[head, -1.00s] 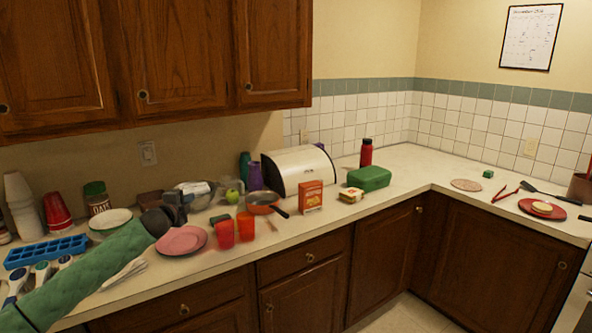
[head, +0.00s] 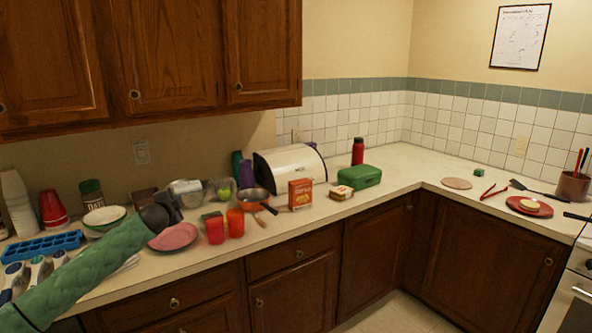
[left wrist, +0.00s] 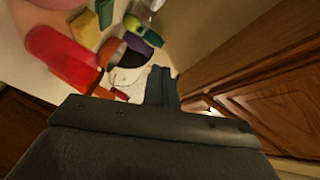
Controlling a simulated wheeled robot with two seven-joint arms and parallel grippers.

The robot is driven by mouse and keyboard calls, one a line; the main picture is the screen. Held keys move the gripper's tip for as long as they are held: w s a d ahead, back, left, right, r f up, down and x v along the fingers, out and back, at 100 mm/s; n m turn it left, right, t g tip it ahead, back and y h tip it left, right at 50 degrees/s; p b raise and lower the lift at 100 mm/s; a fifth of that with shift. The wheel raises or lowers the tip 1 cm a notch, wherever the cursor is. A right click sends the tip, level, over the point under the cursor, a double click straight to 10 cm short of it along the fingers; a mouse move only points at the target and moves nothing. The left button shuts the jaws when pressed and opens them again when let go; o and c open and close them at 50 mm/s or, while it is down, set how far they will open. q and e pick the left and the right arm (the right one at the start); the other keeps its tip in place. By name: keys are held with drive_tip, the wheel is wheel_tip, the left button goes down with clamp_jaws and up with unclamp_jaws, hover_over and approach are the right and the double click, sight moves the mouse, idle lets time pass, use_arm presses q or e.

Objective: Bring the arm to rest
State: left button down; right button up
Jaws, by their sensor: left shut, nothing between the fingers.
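My left arm, in a green sleeve, comes in from the left in the head view. Its dark left gripper (head: 172,203) is shut and empty. It appears in front of the metal pot (head: 188,192) and above the pink plate (head: 174,238); the exact gap to them is unclear. In the left wrist view the gripper's dark fingers (left wrist: 162,88) are together, with red cups (left wrist: 58,58) and other counter items beyond them. My right gripper is not in view.
Two red cups (head: 235,223), an orange pan (head: 255,196), a red box (head: 300,194) and a bread box (head: 289,169) stand right of the gripper. A blue ice tray (head: 45,246) lies at left. Wooden cabinets (head: 170,50) hang above.

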use_arm(q)
drive_tip(key=s+d+f+n+g, duration=0.3)
drive_tip(key=s+d+f, duration=0.2)
drive_tip(key=s+f, duration=0.6)
drive_tip(key=s+d+f+n+g, duration=0.25)
drive_tip(key=s+d+f, duration=0.35)
drive_tip(key=f, duration=0.9)
drive_tip(key=s+d+f+n+g, duration=0.2)
drive_tip(key=s+d+f+n, duration=0.25)
drive_tip(key=s+f, duration=0.75)
drive_tip(key=s+d+f+g, duration=0.2)
drive_tip(key=s+f, duration=0.7)
drive_tip(key=s, duration=0.4)
drive_tip(key=s+d+f+n+g+h, duration=0.1)
drive_tip(key=s+d+f+g, duration=0.1)
drive_tip(key=s+f, duration=0.7)
drive_tip(key=s+d+f+g, duration=0.3)
drive_tip(key=s+f, duration=0.6)
drive_tip(key=s, duration=0.9)
drive_tip(key=shift+d+f+n, duration=0.2)
drive_tip(key=shift+f+n, duration=0.1)
drive_tip(key=shift+s+a, duration=0.1)
drive_tip(key=shift+s, duration=0.05)
